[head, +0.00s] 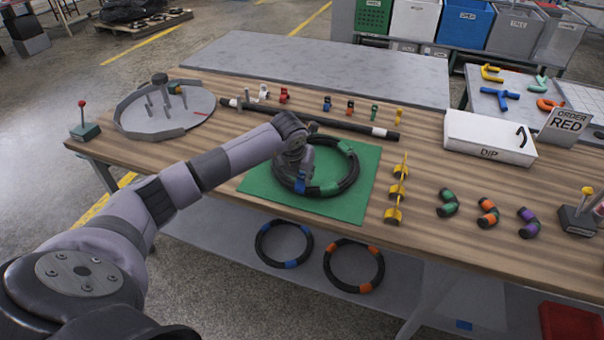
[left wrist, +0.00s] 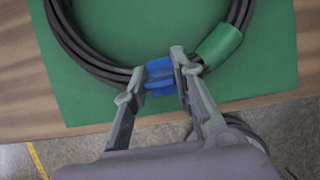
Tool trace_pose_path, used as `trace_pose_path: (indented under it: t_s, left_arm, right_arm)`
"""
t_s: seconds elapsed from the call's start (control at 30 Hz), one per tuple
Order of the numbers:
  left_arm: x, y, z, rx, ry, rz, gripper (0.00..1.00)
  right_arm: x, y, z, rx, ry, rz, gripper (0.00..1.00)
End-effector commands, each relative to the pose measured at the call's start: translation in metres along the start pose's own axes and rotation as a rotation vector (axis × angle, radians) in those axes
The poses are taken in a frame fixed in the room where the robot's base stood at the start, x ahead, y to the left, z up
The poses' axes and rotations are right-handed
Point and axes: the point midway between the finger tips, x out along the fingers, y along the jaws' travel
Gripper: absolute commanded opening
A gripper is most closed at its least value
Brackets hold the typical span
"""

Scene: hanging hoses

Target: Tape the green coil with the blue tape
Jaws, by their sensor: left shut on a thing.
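The green coil is a black hose ring (head: 354,172) with green bands (head: 345,147), lying on a green mat (head: 262,186). In the left wrist view the coil (left wrist: 88,62) curves across the top, with a green band (left wrist: 219,45) right of my fingers. My left gripper (head: 298,178) reaches down to the near side of the coil. In the wrist view the gripper (left wrist: 159,70) is shut on the blue tape (left wrist: 160,84), which is at the coil's near edge. I cannot tell whether the tape wraps fully around the hose. My right gripper is not in view.
Coils with blue bands (head: 270,261) and orange bands (head: 353,288) hang below the table's front edge. Yellow winged parts (head: 397,190) and short banded hoses (head: 448,203) lie to the right. A black bar (head: 330,121) and small coloured parts lie behind. A white DIP box (head: 490,138) stands right.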

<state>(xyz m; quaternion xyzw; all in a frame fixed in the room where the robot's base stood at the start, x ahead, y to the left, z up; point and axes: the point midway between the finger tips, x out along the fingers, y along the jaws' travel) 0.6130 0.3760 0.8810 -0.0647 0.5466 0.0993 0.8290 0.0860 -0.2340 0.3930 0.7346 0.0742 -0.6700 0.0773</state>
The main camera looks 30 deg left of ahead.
Motion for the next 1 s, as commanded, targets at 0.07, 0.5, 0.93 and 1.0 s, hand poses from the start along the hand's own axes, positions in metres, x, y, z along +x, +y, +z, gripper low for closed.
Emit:
trace_pose_path:
  t_s: [0.07, 0.5, 0.93, 1.0]
  left_arm:
    - [0.0021, 0.0002, -0.0008, 0.000, 0.000, 0.000, 0.00]
    - [0.0028, 0.0002, -0.0011, 0.000, 0.000, 0.000, 0.00]
    - [0.0089, 0.0002, -0.0038, 0.000, 0.000, 0.000, 0.00]
    - [0.0099, 0.0001, -0.0043, 0.000, 0.000, 0.000, 0.00]
  right_arm:
    - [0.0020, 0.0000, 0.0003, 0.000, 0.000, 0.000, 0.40]
    - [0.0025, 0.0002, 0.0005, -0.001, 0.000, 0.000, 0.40]
    - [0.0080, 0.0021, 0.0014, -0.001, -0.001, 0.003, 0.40]
    - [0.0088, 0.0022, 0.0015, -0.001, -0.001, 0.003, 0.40]
